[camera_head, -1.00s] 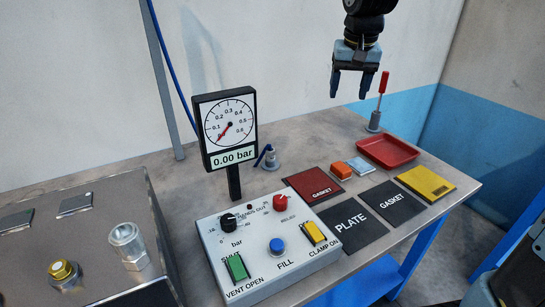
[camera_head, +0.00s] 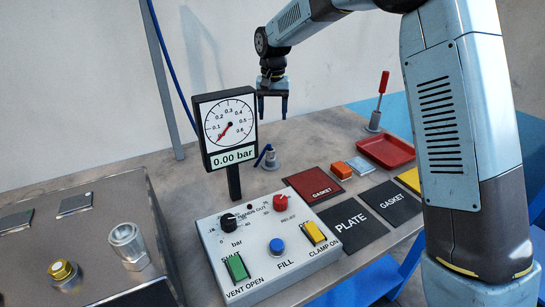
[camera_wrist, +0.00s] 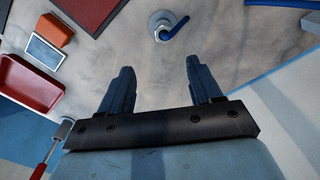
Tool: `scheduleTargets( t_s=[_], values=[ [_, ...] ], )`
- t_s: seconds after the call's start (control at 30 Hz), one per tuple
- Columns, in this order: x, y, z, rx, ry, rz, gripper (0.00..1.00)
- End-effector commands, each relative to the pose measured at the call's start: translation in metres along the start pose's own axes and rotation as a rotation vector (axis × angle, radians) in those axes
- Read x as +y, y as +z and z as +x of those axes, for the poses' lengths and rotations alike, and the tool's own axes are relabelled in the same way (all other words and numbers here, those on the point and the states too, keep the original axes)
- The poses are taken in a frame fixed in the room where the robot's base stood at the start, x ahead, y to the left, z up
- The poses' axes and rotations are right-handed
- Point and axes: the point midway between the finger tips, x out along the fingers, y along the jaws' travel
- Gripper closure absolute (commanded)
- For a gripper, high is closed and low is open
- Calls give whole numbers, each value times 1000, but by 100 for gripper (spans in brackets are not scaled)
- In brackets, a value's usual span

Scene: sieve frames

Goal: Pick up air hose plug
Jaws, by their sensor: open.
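The air hose plug (camera_head: 270,157) is a small metal fitting with a blue hose end. It stands on the bench just right of the gauge in the head view. In the wrist view the plug (camera_wrist: 163,26) shows at the top centre, with the blue hose piece bent to its right. My gripper (camera_head: 273,112) is open and empty, fingers pointing down, above and behind the plug in the head view. In the wrist view my gripper (camera_wrist: 156,75) has its two fingers well apart, with the plug beyond the fingertips and untouched.
The pressure gauge (camera_head: 229,130) stands on a post left of the plug, above the control box (camera_head: 260,244). A red tray (camera_head: 386,152), an orange block (camera_head: 341,169) and an upright red-handled tool (camera_head: 383,84) are to the right. Bare bench lies around the plug.

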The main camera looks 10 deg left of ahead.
Motion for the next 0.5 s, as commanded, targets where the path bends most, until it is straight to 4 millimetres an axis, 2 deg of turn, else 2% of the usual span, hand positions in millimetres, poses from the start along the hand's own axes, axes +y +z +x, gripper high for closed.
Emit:
scheduleTargets(
  t_s=[0.23,0.5],
  values=[
    [-9,-4,20,-11,2,-1,36],
    [-8,-3,66,-12,3,-1,36]
  ],
)
